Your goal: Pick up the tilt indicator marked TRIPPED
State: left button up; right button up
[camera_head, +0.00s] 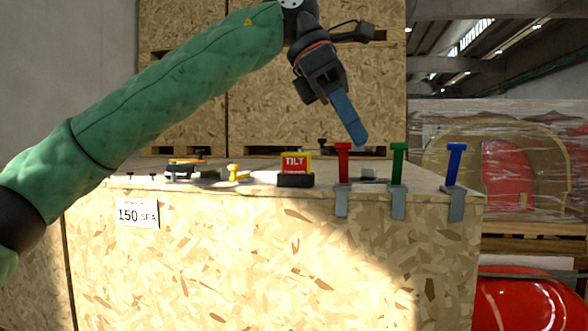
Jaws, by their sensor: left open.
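The tilt indicator (296,164) is a small upright plate with a yellow top edge and a red face. It reads TILT, with a partly legible word below that looks like TRIPPED. It sits in a dark base (295,181) near the front edge of the wooden crate top. My left gripper (352,128) comes down from above, to the right of the indicator and above the red-handled clamp. Its blue finger shows edge-on, so the gap between the fingers is hidden. It is apart from the indicator and holds nothing visible. My right gripper is not in view.
On the crate (250,255) stand red (343,162), green (398,165) and blue (454,164) T-handled clamps, right of the indicator. A yellow object (237,172) and a dark tool (184,169) lie to the left. Taller crates (310,85) rise behind.

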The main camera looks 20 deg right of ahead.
aim_at(292, 163)
jog(key=i, duration=1.4)
